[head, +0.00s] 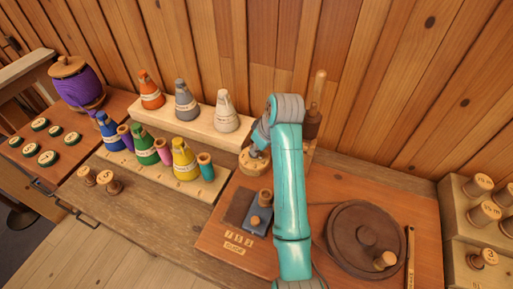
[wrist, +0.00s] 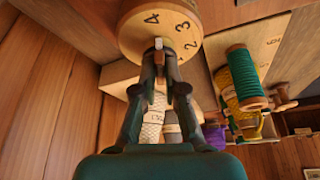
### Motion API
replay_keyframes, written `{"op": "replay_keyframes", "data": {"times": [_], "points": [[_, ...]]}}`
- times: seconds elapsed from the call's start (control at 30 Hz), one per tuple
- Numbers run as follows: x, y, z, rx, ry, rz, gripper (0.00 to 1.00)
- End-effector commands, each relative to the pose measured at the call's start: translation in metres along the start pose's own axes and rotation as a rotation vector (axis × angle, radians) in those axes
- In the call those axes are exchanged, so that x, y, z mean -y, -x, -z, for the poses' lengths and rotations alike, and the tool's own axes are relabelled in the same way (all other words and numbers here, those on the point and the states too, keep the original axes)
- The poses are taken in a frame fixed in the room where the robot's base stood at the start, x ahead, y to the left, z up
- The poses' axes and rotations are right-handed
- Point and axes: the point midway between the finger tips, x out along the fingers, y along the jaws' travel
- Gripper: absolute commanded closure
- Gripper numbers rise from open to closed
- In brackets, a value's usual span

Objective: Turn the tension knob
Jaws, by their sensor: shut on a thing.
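The tension knob is most likely the round wooden dial with the numerals 4, 3 and 2 at the top of the wrist view (wrist: 150,22). In the head view it shows as a pale disc (head: 253,166) left of my teal arm, on a post at the back of the reddish-brown board. My gripper (wrist: 159,62) is shut on a small upright piece at the dial's near edge. The fingertips hide much of that piece. In the head view my arm's end hides most of the gripper.
A dark round wheel (head: 366,238) with a peg lies on the board (head: 215,240), right of my arm. A small block with wooden knobs (head: 257,213) stands in front. Labelled cone spools (head: 184,160) stand in two rows at the left. Numbered spools (head: 483,212) fill a stand far right.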

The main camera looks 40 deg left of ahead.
Motion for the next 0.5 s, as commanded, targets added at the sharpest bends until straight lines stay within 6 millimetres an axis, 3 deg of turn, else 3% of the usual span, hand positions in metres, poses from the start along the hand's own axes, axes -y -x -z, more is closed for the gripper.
{"op": "replay_keyframes", "data": {"times": [0.5], "points": [[-0.0023, 0.0003, 0.0002, 0.0, 0.145, 0.059, 1.0]]}}
